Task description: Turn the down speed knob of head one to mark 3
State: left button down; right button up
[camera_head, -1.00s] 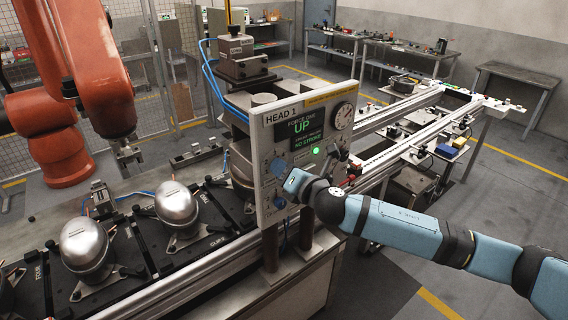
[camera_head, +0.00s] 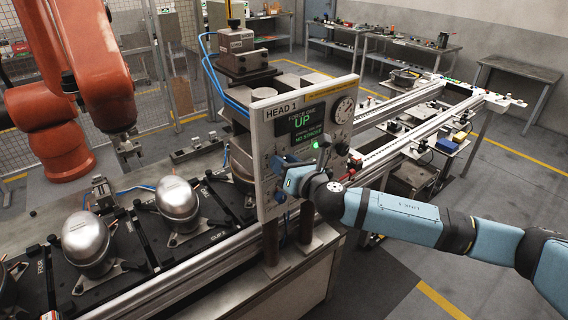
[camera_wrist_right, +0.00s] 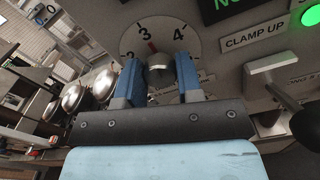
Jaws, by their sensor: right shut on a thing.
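The head one panel (camera_head: 262,190) stands upright, with a "HEAD 1" label and a green "UP" screen. My right gripper (camera_head: 279,168) is at the left part of its face. In the right wrist view, my right gripper (camera_wrist_right: 159,76) is shut on a grey knob (camera_wrist_right: 159,64), one blue finger on each side. The knob sits on a round dial (camera_wrist_right: 160,36) with the numbers 2, 3 and 4 showing. A red line lies close to the 3, a little to its right. My left gripper is not in view.
A lit green lamp (camera_wrist_right: 311,16), a "CLAMP UP" label (camera_wrist_right: 254,38) and a lever (camera_wrist_right: 276,75) are right of the dial. A dark knob (camera_head: 279,196) is below the gripper. Silver compressors (camera_head: 178,200) stand left. An orange robot arm (camera_head: 95,75) is behind them.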

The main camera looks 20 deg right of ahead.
jog(key=o, duration=0.9)
jog(key=b+v, duration=0.3)
jog(key=v, duration=1)
jog(key=shift+s+d+b, duration=0.1)
jog(key=shift+s+b, duration=0.2)
jog(key=shift+s, duration=0.1)
